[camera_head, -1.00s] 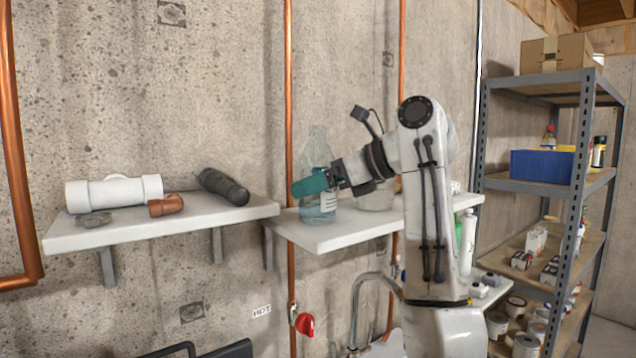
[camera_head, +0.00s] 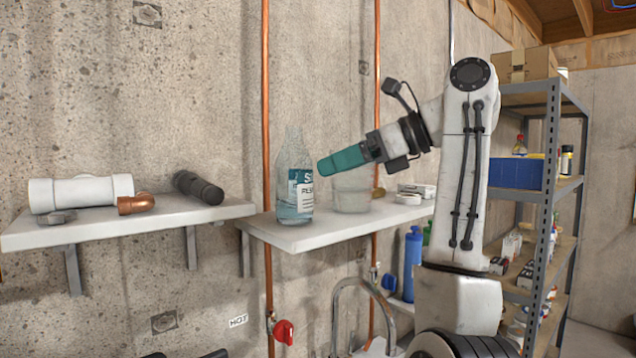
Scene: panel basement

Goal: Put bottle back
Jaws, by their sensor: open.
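A clear bottle (camera_head: 293,180) with a white and blue label and pale liquid low inside stands upright near the left end of the right wall shelf (camera_head: 325,233). My gripper (camera_head: 322,168), with teal fingers, is just right of the bottle at its upper label height and points left toward it. A small gap shows between the fingertips and the bottle. The fingers are seen from the side, so the space between them is hidden. My gripper is open and holds nothing.
A clear container (camera_head: 352,193) stands right of the bottle, partly behind my gripper. The left shelf (camera_head: 130,228) holds a white pipe fitting (camera_head: 80,193), a copper elbow (camera_head: 136,204) and a dark cylinder (camera_head: 198,188). A metal rack (camera_head: 545,190) stands right.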

